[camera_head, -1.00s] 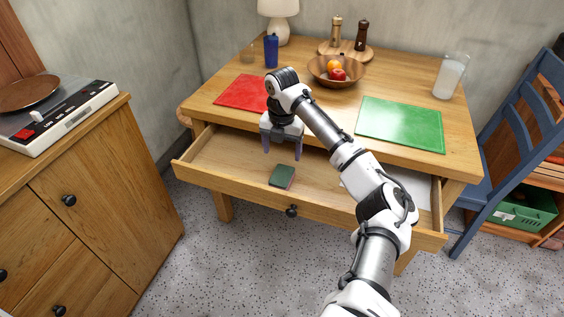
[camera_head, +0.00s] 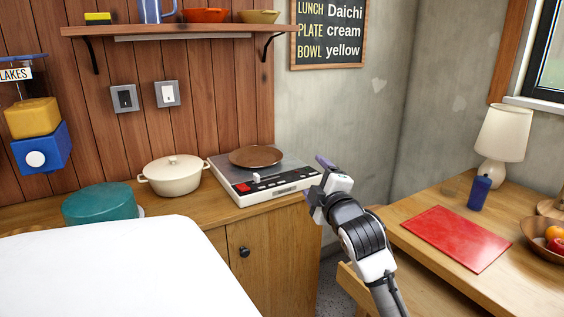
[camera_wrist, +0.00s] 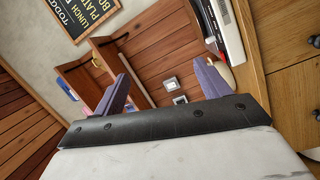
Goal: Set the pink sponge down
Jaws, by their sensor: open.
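No pink sponge shows in either view now. My gripper (camera_head: 316,180) is raised in front of the right end of the hob on the wooden counter. In the wrist view its two purple fingers (camera_wrist: 162,75) are spread apart, with nothing held between them. A small yellow and dark sponge-like block (camera_head: 97,18) sits on the wall shelf at the upper left; it is not pink.
A hob (camera_head: 265,187) bears a brown pan (camera_head: 256,156). A cream pot (camera_head: 174,176) and a teal round thing (camera_head: 99,203) stand left of it. The table at right holds a red mat (camera_head: 457,238), a blue bottle (camera_head: 479,193), a lamp (camera_head: 503,135) and a fruit bowl (camera_head: 543,240).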

